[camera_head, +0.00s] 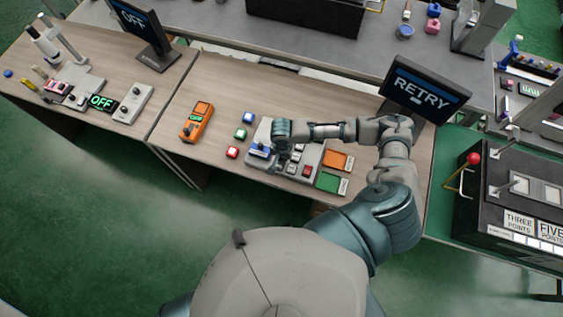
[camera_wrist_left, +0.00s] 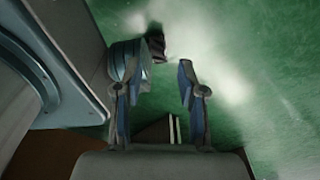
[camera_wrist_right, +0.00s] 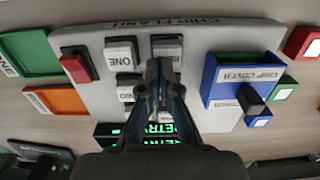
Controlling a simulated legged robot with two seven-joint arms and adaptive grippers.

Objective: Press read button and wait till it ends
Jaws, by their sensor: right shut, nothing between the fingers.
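The grey control panel (camera_wrist_right: 210,45) fills the middle of the right wrist view, seen upside down. It carries several grey-topped buttons, one labelled ONE (camera_wrist_right: 121,50), and a red button (camera_wrist_right: 77,66). My right gripper (camera_wrist_right: 163,70) is shut and empty, with its tips over a grey-topped button (camera_wrist_right: 167,45) whose label is mostly hidden. I cannot tell whether they touch it or whether it is pressed. A green-lit display (camera_wrist_right: 160,129) behind the fingers reads RETRY. The monitor (camera_head: 424,88) in the head view also reads RETRY. My left gripper (camera_wrist_left: 156,92) is open and empty above the green floor.
A blue chip cover holder (camera_wrist_right: 245,75) sits on the panel's right in the right wrist view. Green (camera_head: 331,182) and orange (camera_head: 338,160) trays lie beside the panel. An orange handheld device (camera_head: 196,123) lies left. A lever box (camera_head: 500,200) stands right.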

